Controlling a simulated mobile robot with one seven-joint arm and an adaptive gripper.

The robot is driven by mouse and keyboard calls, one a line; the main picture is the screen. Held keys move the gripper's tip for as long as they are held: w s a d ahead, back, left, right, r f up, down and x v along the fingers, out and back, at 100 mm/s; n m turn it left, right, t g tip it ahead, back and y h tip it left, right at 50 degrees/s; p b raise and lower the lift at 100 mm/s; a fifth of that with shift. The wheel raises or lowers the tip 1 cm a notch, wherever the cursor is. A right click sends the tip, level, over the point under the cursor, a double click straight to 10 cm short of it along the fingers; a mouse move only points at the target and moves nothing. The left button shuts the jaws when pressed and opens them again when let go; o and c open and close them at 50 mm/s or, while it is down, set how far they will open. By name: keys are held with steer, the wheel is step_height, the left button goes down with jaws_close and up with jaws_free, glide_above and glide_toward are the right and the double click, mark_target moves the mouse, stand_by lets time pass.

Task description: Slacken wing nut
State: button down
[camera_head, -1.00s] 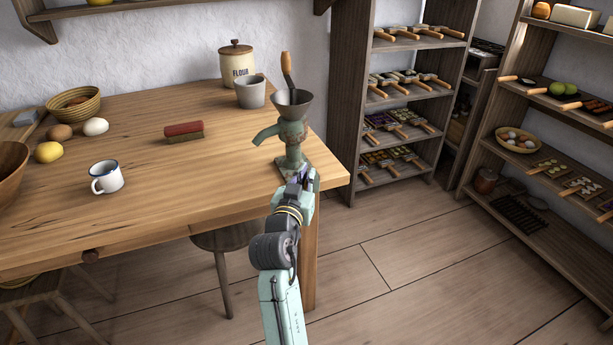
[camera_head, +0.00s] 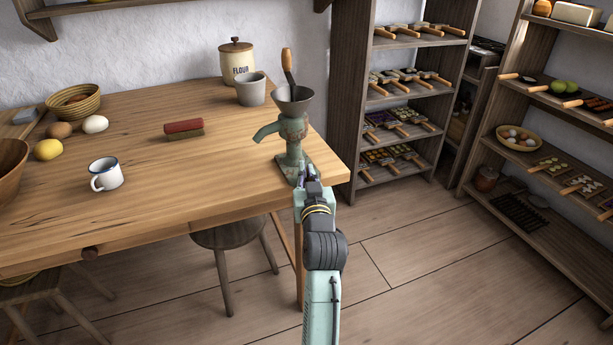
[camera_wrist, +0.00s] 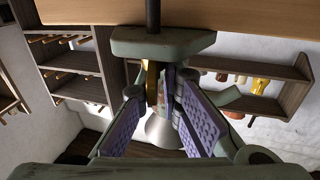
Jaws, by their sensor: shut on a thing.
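The green metal mill (camera_head: 292,135) stands at the table's right front corner, with a funnel hopper (camera_head: 293,101) and a wooden-handled crank (camera_head: 287,67). In the wrist view it appears upside down: its base (camera_wrist: 165,42) is at the top and its hopper (camera_wrist: 163,132) at the bottom. My gripper (camera_head: 305,172) is at the mill's near side, just above its base. In the wrist view, its purple-padded fingers (camera_wrist: 163,88) are closed in around a small brass-coloured part (camera_wrist: 152,82), which looks like the wing nut. The fingers hide much of it.
The wooden table (camera_head: 220,150) holds a white mug (camera_head: 106,174), a red-topped block (camera_head: 184,129), a grey cup (camera_head: 251,90) and a flour jar (camera_head: 236,60). A stool (camera_head: 228,235) stands under the front edge. Shelves (camera_head: 400,95) stand behind to the right.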

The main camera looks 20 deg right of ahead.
steer(key=n+y+b, duration=0.2)
steer(key=y+b, duration=0.1)
steer(key=n+y+b, duration=0.1)
steer(key=y, duration=0.1)
steer(key=shift+s+d+f+b, duration=0.1)
steer(key=shift+d+f+b, duration=0.1)
steer(key=shift+f+b, duration=0.2)
steer(key=n+g+y+b, duration=0.1)
steer(key=n+y+b, duration=0.1)
steer(key=y, duration=0.1)
steer(key=n+y+b, duration=0.3)
steer(key=y, duration=0.1)
steer(key=shift+a+r+g, duration=0.1)
steer(key=shift+r+g, duration=0.1)
steer(key=shift+g, duration=0.2)
steer(key=n+g+y+b, duration=0.1)
steer(key=n+g+y, duration=0.1)
steer(key=n+g+y+b, duration=0.1)
steer(key=n+g+y, duration=0.1)
steer(key=y, duration=0.1)
steer(key=shift+r+y, duration=0.2)
steer(key=shift+y, duration=0.1)
steer(key=shift+a+n+g+y, duration=0.1)
steer(key=shift+n+g+y, duration=1.2)
steer(key=shift+n+g, duration=0.7)
steer(key=shift+g, duration=0.4)
steer(key=c, duration=2)
jaws_free()
steer(key=shift+f, duration=0.1)
steer(key=shift+o, duration=1.1)
